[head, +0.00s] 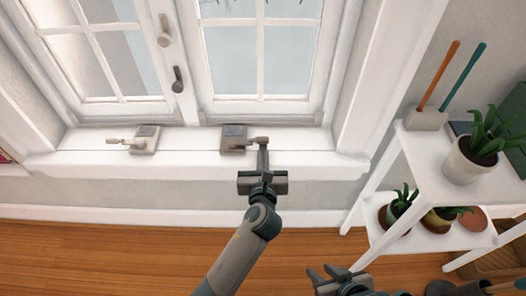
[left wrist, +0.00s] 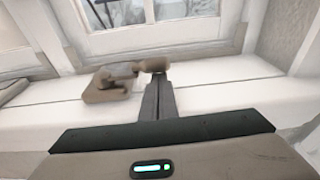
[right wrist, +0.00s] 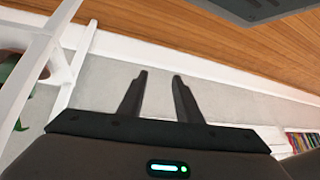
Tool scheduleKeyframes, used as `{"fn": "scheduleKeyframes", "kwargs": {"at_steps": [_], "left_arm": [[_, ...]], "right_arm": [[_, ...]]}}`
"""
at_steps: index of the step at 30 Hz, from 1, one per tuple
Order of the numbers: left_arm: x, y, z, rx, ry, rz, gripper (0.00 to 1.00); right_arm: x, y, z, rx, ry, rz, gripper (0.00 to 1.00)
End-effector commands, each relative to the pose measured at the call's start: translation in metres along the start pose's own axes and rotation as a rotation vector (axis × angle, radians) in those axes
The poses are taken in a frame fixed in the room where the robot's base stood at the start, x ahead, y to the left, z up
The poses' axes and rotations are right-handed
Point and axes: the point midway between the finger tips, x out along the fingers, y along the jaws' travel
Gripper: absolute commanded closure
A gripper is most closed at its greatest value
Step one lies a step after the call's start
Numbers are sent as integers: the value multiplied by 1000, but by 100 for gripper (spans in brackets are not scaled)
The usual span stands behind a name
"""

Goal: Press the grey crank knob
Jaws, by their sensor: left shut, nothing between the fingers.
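Two window cranks sit on the white sill in the head view. The right one has a grey-brown base (head: 234,138) and a short arm ending in a taupe-grey knob (head: 260,140); the left one (head: 143,139) has a paler knob (head: 113,141). My left gripper (head: 263,148) is shut and empty, its fingertips at the right crank's knob. In the left wrist view the fingertips (left wrist: 159,78) overlap the lower edge of that knob (left wrist: 152,64); I cannot tell whether they touch. My right gripper (head: 333,274) is open and empty, low and away from the sill.
The window (head: 240,60) behind has a pale handle (head: 164,36) and a dark handle (head: 177,82). A white shelf (head: 416,150) on the right holds potted plants (head: 474,158) and a holder (head: 426,118) with orange and teal sticks. The wooden floor (head: 100,258) is clear at left.

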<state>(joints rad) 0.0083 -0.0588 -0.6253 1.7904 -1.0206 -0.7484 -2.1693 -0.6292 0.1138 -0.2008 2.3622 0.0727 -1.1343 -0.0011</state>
Motion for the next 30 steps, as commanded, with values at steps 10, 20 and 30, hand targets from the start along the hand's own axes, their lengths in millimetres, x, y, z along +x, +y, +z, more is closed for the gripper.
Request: {"fn": "scheduleKeyframes", "kwargs": {"at_steps": [10,20,30], "left_arm": [[0,-1,2,-49,0,-9,100],[-1,-2,4,-92,0,-17,100],[-2,-3,8,-176,0,-31,100]], "right_arm": [[-3,8,4,-2,-37,21,69],[-5,10,7,0,-66,28,69],[-12,16,14,2,-120,46,69]]}}
